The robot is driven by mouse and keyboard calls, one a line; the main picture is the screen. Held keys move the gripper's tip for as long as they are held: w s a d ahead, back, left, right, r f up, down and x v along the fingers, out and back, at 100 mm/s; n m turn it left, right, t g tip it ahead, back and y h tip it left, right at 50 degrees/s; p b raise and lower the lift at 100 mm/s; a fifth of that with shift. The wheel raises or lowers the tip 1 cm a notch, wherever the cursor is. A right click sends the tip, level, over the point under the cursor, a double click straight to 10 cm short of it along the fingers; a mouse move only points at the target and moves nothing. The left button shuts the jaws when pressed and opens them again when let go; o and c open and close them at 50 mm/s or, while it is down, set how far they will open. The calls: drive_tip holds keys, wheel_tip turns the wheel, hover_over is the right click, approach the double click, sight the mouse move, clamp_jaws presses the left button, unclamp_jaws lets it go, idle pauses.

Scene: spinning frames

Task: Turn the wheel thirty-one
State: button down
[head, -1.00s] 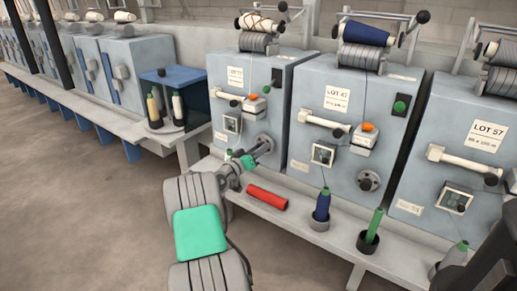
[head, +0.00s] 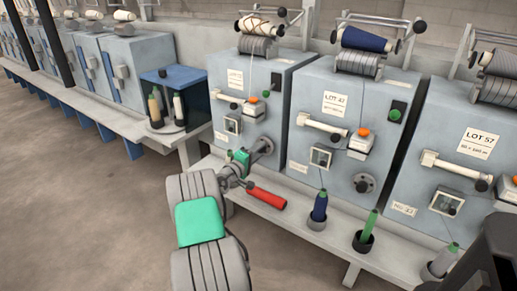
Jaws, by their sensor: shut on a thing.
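The front wheel is a small grey round flange (head: 263,146) low on the face of the narrow grey-blue machine (head: 245,100) left of centre. Its label is too small to read, so I cannot tell its number. My arm comes up from the bottom, and my gripper (head: 252,153) reaches the wheel from the left, shut on its middle part. A green part at my wrist sits just left of the wheel. The fingertips are small and partly hidden. A similar free wheel (head: 365,183) shows on the middle machine.
A red cylinder (head: 268,198) lies on the shelf below, very close to my wrist. A blue case (head: 173,80) stands left. The floor at left is clear.

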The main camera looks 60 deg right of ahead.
drive_tip(key=n+p, duration=0.6)
drive_tip(key=n, duration=1.1)
drive_tip(key=shift+r, duration=0.1)
idle(0.4)
drive_tip(key=c, duration=1)
unclamp_jaws()
drive_tip(key=shift+w, duration=0.1)
drive_tip(key=a, duration=0.2)
drive_tip(key=a+p, duration=0.1)
drive_tip(key=a, duration=0.2)
drive_tip(key=w+a, duration=0.1)
drive_tip(key=a, duration=0.1)
drive_tip(key=shift+w+a, duration=0.1)
drive_tip(key=shift+a, duration=0.25)
